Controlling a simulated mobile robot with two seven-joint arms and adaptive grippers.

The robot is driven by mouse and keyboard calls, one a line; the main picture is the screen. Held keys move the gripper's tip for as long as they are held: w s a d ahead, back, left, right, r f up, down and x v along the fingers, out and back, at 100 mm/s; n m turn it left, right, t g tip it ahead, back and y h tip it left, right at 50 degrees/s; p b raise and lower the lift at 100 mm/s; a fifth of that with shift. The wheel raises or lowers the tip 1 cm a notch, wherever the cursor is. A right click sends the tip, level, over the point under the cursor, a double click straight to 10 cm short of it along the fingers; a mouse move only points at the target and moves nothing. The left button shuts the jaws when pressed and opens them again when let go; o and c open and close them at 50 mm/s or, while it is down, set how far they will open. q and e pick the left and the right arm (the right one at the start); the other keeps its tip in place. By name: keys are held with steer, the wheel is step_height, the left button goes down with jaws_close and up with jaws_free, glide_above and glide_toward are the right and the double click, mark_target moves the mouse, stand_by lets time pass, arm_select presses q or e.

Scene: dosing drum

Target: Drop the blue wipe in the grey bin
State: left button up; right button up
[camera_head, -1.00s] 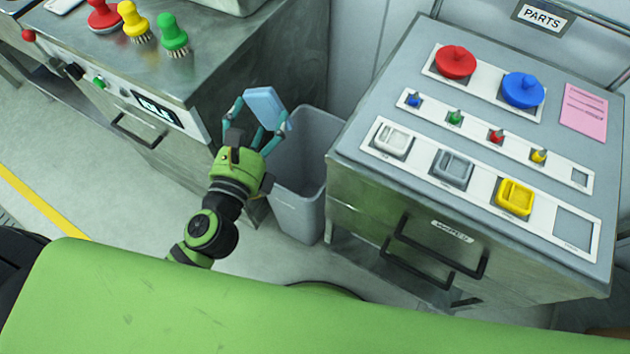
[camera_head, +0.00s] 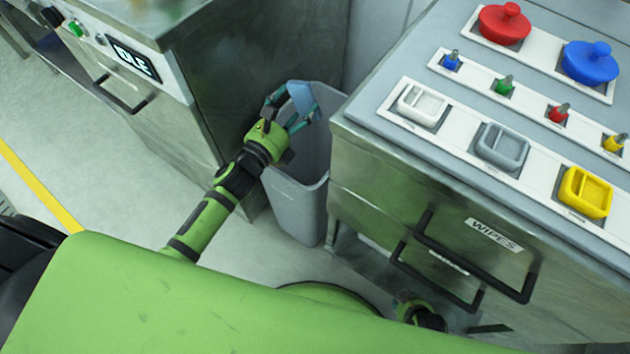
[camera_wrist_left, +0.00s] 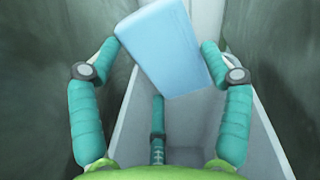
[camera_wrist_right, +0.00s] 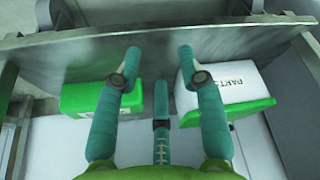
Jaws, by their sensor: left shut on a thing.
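The blue wipe (camera_head: 300,99) is a light blue flat block in the head view, and it also fills the upper middle of the left wrist view (camera_wrist_left: 165,50). My left gripper (camera_head: 294,105) is shut on it, with a finger at each side. The wipe is tilted. The grey bin (camera_head: 298,208) stands on the floor between two steel cabinets. In the head view the gripper and wipe overlap its mouth. In the left wrist view the bin's inside (camera_wrist_left: 240,140) shows below and behind the wipe. My right gripper (camera_wrist_right: 160,62) is open and empty in the right wrist view.
The right cabinet (camera_head: 372,180) has a wipes drawer and a top with lids, pegs and trays. The left cabinet (camera_head: 215,65) stands close beside the bin. In the right wrist view, green-and-white boxes (camera_wrist_right: 228,88) lie near a metal edge (camera_wrist_right: 90,52).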

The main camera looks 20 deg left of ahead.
mark_target(293, 87)
arm_select(q)
step_height(293, 87, down, 3)
steer(key=shift+r+b, duration=0.1)
steer(key=shift+b, duration=0.8)
steer(key=shift+f+b, duration=0.3)
arm_select(e)
steer(key=shift+s+a+r+g, duration=0.3)
steer(key=shift+s+r+g, duration=0.4)
steer(key=shift+s+r, duration=0.1)
arm_select(q)
steer(key=o, duration=1.1)
steer(key=shift+o, duration=0.2)
step_height(293, 87, up, 10)
arm_select(e)
steer(key=shift+f, duration=0.1)
